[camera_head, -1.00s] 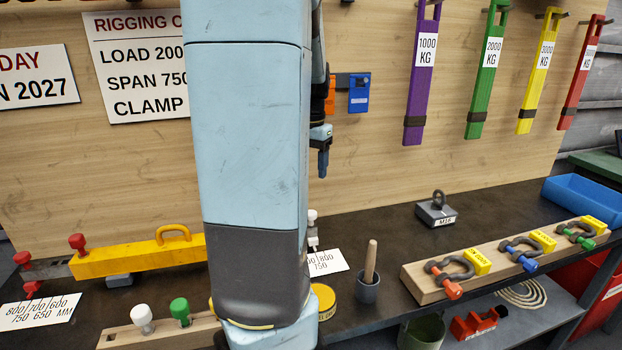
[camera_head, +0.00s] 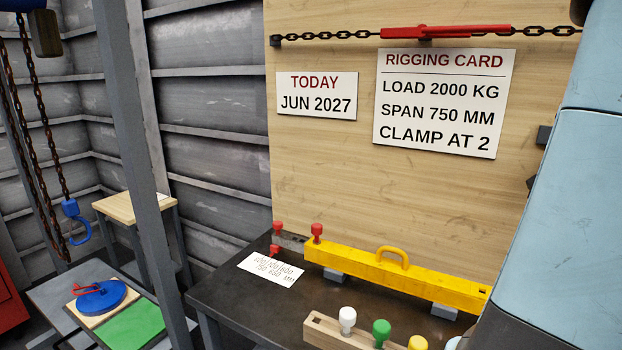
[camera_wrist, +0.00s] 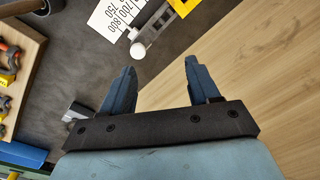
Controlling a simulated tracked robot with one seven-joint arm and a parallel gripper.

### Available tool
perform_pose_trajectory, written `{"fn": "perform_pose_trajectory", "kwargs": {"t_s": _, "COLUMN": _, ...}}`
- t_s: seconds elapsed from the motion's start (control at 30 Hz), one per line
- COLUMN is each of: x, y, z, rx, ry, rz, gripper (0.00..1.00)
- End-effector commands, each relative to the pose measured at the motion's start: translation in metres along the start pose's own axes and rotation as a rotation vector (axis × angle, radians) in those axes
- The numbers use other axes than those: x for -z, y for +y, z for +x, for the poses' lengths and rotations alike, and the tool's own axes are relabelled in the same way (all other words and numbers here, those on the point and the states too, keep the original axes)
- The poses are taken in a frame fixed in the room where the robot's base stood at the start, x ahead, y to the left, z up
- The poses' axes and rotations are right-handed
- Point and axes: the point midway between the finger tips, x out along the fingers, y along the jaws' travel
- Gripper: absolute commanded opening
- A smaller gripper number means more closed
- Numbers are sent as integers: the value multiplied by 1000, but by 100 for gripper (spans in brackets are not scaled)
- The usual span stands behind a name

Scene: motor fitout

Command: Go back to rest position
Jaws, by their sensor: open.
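My gripper (camera_wrist: 155,85) shows in the wrist view with its two blue fingers spread apart and nothing between them. Below and around the fingers are the dark bench top (camera_wrist: 95,40) and the wooden back board (camera_wrist: 245,60). My gripper is outside the head view, where only my pale blue arm shows at the right edge. The yellow lifting beam (camera_head: 400,272) lies on the dark bench in the head view, apart from my arm's visible links or partly hidden behind them at its right end.
A wooden block (camera_head: 335,336) with white, green and yellow knobs stands at the bench front. A grey post (camera_head: 140,130) rises left of the bench. A chain with a blue hook (camera_head: 72,210) hangs at left. A blue disc (camera_head: 101,297) lies on a low table.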

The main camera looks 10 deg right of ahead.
Motion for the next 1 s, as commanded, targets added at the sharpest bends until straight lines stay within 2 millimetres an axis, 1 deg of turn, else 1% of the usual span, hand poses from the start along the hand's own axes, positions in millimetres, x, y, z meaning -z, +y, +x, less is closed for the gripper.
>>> {"fn": "perform_pose_trajectory", "kwargs": {"t_s": 0.03, "x": -16, "y": -16, "z": -6, "rx": 26, "ry": 12, "rz": -71, "gripper": 61}}
{"fn": "perform_pose_trajectory", "kwargs": {"t_s": 0.1, "x": -41, "y": -37, "z": -13, "rx": 58, "ry": 29, "rz": -177, "gripper": 61}}
{"fn": "perform_pose_trajectory", "kwargs": {"t_s": 0.17, "x": -63, "y": -54, "z": -19, "rx": 85, "ry": 45, "rz": -271, "gripper": 61}}
{"fn": "perform_pose_trajectory", "kwargs": {"t_s": 0.2, "x": -78, "y": -64, "z": -23, "rx": 102, "ry": 58, "rz": -333, "gripper": 61}}
{"fn": "perform_pose_trajectory", "kwargs": {"t_s": 0.27, "x": -102, "y": -76, "z": -28, "rx": 126, "ry": 77, "rz": -425, "gripper": 61}}
{"fn": "perform_pose_trajectory", "kwargs": {"t_s": 0.3, "x": -118, "y": -84, "z": -32, "rx": 142, "ry": 90, "rz": -487, "gripper": 61}}
{"fn": "perform_pose_trajectory", "kwargs": {"t_s": 0.37, "x": -143, "y": -93, "z": -37, "rx": 163, "ry": 112, "rz": -579, "gripper": 61}}
{"fn": "perform_pose_trajectory", "kwargs": {"t_s": 0.43, "x": -171, "y": -101, "z": -43, "rx": 188, "ry": 141, "rz": -685, "gripper": 61}}
{"fn": "perform_pose_trajectory", "kwargs": {"t_s": 0.47, "x": -184, "y": -103, "z": -45, "rx": 197, "ry": 153, "rz": -730, "gripper": 61}}
{"fn": "perform_pose_trajectory", "kwargs": {"t_s": 0.5, "x": -200, "y": -106, "z": -47, "rx": 210, "ry": 169, "rz": -790, "gripper": 61}}
{"fn": "perform_pose_trajectory", "kwargs": {"t_s": 0.57, "x": -225, "y": -108, "z": -50, "rx": 227, "ry": 197, "rz": -879, "gripper": 61}}
{"fn": "perform_pose_trajectory", "kwargs": {"t_s": 0.6, "x": -240, "y": -109, "z": -53, "rx": 239, "ry": 217, "rz": -937, "gripper": 61}}
{"fn": "perform_pose_trajectory", "kwargs": {"t_s": 0.7, "x": -276, "y": -107, "z": -55, "rx": 262, "ry": 264, "rz": -1070, "gripper": 61}}
{"fn": "perform_pose_trajectory", "kwargs": {"t_s": 0.8, "x": -303, "y": -102, "z": -56, "rx": 278, "ry": 305, "rz": -1176, "gripper": 61}}
{"fn": "perform_pose_trajectory", "kwargs": {"t_s": 0.83, "x": -309, "y": -101, "z": -56, "rx": 281, "ry": 315, "rz": -1200, "gripper": 61}}
{"fn": "perform_pose_trajectory", "kwargs": {"t_s": 0.9, "x": -320, "y": -99, "z": -56, "rx": 288, "ry": 336, "rz": -1248, "gripper": 61}}
{"fn": "perform_pose_trajectory", "kwargs": {"t_s": 1.0, "x": -330, "y": -96, "z": -56, "rx": 293, "ry": 352, "rz": -1285, "gripper": 61}}
